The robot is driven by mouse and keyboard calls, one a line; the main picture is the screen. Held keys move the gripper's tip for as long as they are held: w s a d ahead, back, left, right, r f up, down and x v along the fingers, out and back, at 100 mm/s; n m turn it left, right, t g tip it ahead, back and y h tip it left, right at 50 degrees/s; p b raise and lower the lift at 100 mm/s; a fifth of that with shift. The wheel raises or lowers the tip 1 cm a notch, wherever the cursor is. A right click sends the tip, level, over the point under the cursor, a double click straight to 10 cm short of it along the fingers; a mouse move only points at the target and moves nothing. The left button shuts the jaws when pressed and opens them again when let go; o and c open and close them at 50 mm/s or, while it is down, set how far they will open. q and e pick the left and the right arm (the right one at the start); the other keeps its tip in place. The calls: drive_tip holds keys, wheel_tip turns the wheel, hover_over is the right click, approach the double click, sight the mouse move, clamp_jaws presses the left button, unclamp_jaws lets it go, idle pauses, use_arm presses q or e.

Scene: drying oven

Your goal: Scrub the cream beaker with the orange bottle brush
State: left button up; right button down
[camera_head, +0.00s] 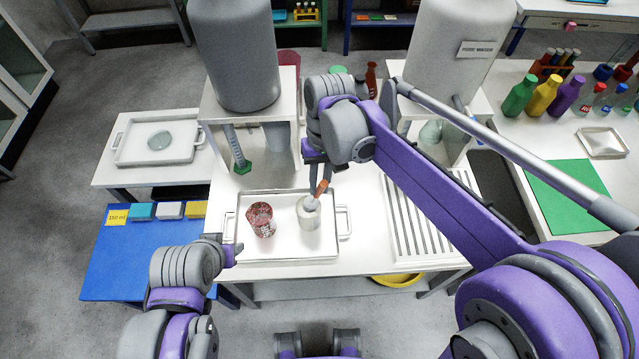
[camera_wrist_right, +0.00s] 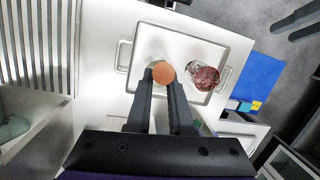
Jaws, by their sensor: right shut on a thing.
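The cream beaker (camera_head: 309,220) stands upright on the white tray (camera_head: 285,252), right of a red-stained beaker (camera_head: 261,221). The orange bottle brush (camera_head: 321,188) is tilted, with its pale head at the cream beaker's mouth; how deep it reaches is hidden. My right gripper (camera_head: 319,178) is shut on the orange handle just above the beaker. In the right wrist view the round orange handle end (camera_wrist_right: 163,73) sits between the fingertips and covers most of the beaker. My left gripper (camera_head: 234,252) is by the table's front left edge; its jaw opening does not show clearly.
A ribbed drainer (camera_head: 425,225) lies right of the tray. Two large tanks (camera_head: 233,50) (camera_head: 458,50) stand on raised stands behind. A blue table (camera_head: 130,260) with sponges is at left. A yellow basin (camera_head: 398,280) shows below the table.

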drive_tip(key=shift+s+a+p+v, duration=0.15)
drive_tip(key=shift+p+v, duration=0.3)
drive_tip(key=shift+v, duration=0.55)
drive_tip(key=shift+s+p+v, duration=0.2)
drive_tip(key=shift+p+v, duration=0.25)
drive_tip(key=shift+v, duration=0.5)
drive_tip(key=shift+s+a+p+v, duration=0.15)
drive_tip(key=shift+p+v, duration=0.3)
drive_tip(key=shift+v, duration=0.55)
use_arm(q)
drive_tip(key=r, duration=0.1)
drive_tip(key=w+r, duration=0.1)
drive_tip(key=r, duration=0.2)
drive_tip(key=shift+w+r, duration=0.1)
drive_tip(key=shift+w, duration=0.3)
use_arm(e)
drive_tip(key=shift+r, duration=0.1)
use_arm(q)
drive_tip(key=shift+s, duration=0.1)
